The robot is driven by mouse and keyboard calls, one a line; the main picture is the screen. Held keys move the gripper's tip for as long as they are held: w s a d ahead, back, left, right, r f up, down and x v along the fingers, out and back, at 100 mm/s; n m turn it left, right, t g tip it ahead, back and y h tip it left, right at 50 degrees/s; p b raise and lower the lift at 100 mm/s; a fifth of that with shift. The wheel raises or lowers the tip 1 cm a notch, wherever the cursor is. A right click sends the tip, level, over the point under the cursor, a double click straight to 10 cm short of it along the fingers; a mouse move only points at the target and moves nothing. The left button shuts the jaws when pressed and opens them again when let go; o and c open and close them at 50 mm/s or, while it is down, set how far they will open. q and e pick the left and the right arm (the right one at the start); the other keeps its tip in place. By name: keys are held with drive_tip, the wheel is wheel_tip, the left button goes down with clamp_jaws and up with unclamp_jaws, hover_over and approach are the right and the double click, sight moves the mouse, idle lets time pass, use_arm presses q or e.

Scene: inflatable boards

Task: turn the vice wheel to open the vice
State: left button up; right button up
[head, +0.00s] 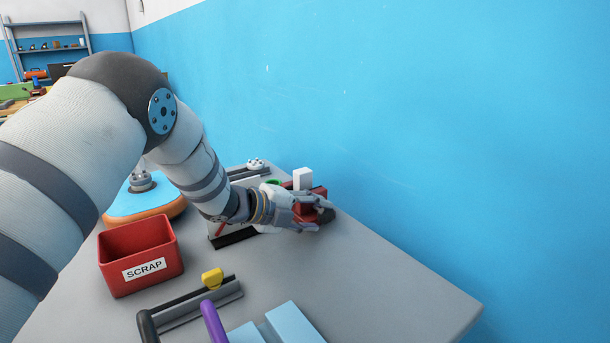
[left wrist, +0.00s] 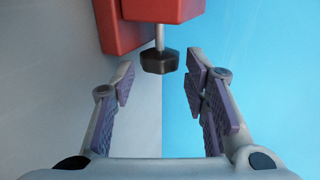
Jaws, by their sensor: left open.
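The red vice (head: 313,204) stands at the far end of the grey table near the blue wall, partly hidden by my left gripper. In the left wrist view the red vice body (left wrist: 165,10) is at the top, with a metal screw and the dark vice wheel (left wrist: 159,62) below it. My left gripper (head: 312,217) is at the vice. In the left wrist view its fingers (left wrist: 160,78) are open on either side of the wheel, with gaps to it. The wheel also shows dark at the vice's right end (head: 326,216). My right gripper is not in view.
A red SCRAP bin (head: 140,257) stands at the left of the grey table (head: 390,285). A bar tool with a yellow knob (head: 212,279), a purple handle (head: 213,323) and light blue blocks lie in front. A white block (head: 302,179) is by the vice. The table's right part is clear.

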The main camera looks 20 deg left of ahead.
sight(321, 212)
use_arm(q)
drive_tip(key=x, duration=0.3)
drive_tip(key=shift+w+d+f, duration=0.1)
drive_tip(key=shift+w+d, duration=0.05)
drive_tip(key=g+y+b, duration=0.2)
drive_tip(key=g+b, duration=0.1)
drive_tip(key=g+y+b, duration=0.1)
drive_tip(key=g+y, duration=0.1)
drive_tip(key=shift+w+d+f+b, duration=0.1)
drive_tip(key=shift+w+f+b, duration=0.1)
drive_tip(key=shift+f+b, duration=0.2)
drive_tip(key=p+v, duration=0.1)
drive_tip(key=v, duration=1.2)
drive_tip(key=shift+w+d+r+g, duration=0.2)
drive_tip(key=shift+w+r+g, duration=0.1)
drive_tip(key=shift+r, duration=0.25)
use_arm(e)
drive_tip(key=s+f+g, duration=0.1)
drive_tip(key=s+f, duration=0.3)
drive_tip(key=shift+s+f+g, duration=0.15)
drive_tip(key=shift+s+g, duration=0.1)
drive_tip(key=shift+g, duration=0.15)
use_arm(q)
drive_tip(key=shift+d, duration=0.1)
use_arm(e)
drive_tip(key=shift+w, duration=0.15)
